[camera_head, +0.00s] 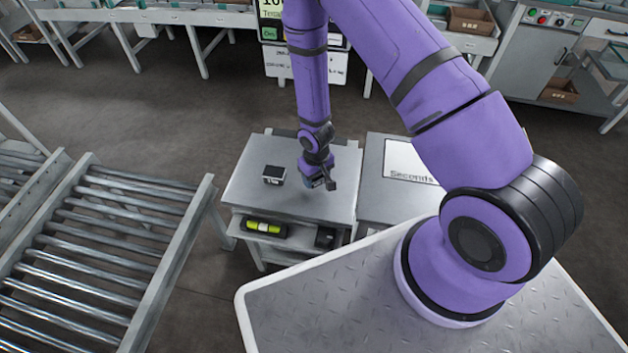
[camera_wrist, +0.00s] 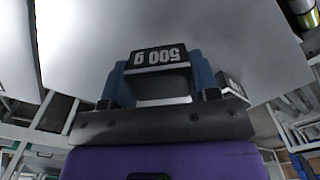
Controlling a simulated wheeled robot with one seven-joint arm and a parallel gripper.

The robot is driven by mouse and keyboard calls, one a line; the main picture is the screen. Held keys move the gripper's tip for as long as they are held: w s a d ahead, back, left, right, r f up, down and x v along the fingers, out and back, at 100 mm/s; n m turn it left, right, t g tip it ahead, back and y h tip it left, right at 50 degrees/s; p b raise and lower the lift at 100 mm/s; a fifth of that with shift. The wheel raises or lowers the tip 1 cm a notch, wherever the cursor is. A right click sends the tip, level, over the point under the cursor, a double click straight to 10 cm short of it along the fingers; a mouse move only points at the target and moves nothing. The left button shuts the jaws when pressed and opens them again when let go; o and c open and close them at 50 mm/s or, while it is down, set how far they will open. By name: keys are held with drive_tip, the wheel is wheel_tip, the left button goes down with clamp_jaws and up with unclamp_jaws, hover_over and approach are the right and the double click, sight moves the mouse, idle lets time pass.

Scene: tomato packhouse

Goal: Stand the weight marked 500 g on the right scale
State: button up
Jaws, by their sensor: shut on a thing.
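A dark block-shaped weight with a white-on-black "500 g" label (camera_wrist: 158,57) sits between the two blue-grey fingers of my gripper (camera_wrist: 162,80) in the wrist view. The label reads upside down there. My gripper is shut on this weight. In the head view my gripper (camera_head: 320,181) is low over the right part of a metal-topped stand (camera_head: 250,200); it hides most of the held weight. I cannot tell whether the weight touches the top. A second dark weight (camera_head: 273,175) stands on the same top, left of my gripper. I cannot clearly make out the right scale.
To the right is another grey top (camera_head: 372,190) with a white "Seconds" card (camera_head: 408,163). A yellow-green cylinder (camera_head: 265,229) lies on the stand's lower shelf. A roller conveyor (camera_head: 110,250) is at left. Benches and a display (camera_head: 273,22) stand behind.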

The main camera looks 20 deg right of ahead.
sight(314, 181)
drive_tip(key=shift+w+f, duration=0.2)
drive_tip(key=shift+w, duration=0.5)
drive_tip(key=shift+f, duration=1.6)
drive_tip(key=o, duration=1.3)
drive_tip(key=shift+f, duration=0.1)
drive_tip(key=shift+c, duration=0.2)
